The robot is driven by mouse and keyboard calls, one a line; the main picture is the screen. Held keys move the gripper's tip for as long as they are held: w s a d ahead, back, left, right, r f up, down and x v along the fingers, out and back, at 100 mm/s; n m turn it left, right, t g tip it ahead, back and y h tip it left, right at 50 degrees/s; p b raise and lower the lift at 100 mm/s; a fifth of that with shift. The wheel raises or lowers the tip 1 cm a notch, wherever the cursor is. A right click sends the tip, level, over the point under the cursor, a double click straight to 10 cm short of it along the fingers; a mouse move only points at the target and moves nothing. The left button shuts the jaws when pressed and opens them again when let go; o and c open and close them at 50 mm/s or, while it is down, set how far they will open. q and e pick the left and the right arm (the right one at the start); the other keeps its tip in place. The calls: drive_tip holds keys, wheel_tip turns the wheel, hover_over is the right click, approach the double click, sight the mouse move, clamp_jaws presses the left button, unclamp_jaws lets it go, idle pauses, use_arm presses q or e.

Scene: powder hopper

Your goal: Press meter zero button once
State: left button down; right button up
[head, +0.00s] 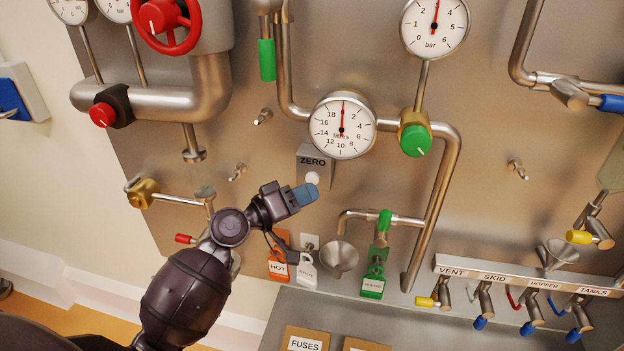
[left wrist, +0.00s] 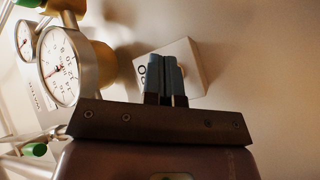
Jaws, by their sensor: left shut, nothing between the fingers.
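The meter is a round white dial (head: 342,126) marked in litres, with its red needle pointing straight up; it also shows in the left wrist view (left wrist: 60,68). Below and left of it is a grey box labelled ZERO (head: 313,162) with a round white button (head: 312,178). My left gripper (head: 306,194) is shut and empty, its blue fingertips just below the button in the head view. In the left wrist view the shut fingers (left wrist: 165,76) point at the ZERO box (left wrist: 192,62) and hide the button. I cannot tell whether they touch it. My right gripper is not in view.
A green knob (head: 416,140) sits right of the meter on the pipe. Orange, white and green tagged locks and a small funnel (head: 339,258) are below the box. A red handwheel (head: 165,20) is at upper left. Bare panel lies left of the box.

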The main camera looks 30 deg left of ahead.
use_arm(q)
drive_tip(key=s, duration=0.2)
drive_tip(key=s+d, duration=0.1)
drive_tip(key=s, duration=0.1)
drive_tip(key=shift+s+d, duration=0.1)
drive_tip(key=shift+s, duration=0.3)
idle(0.4)
idle(0.5)
drive_tip(key=s+a+f+m+y, duration=0.25)
drive_tip(key=f+y, duration=0.45)
drive_tip(key=f, duration=0.5)
drive_tip(key=s+f+m+g+y, duration=0.2)
drive_tip(key=s+f+g, duration=0.2)
drive_tip(key=s+f, duration=1.1)
drive_tip(key=shift+s+g+y, duration=0.3)
drive_tip(key=shift+g+y, duration=0.1)
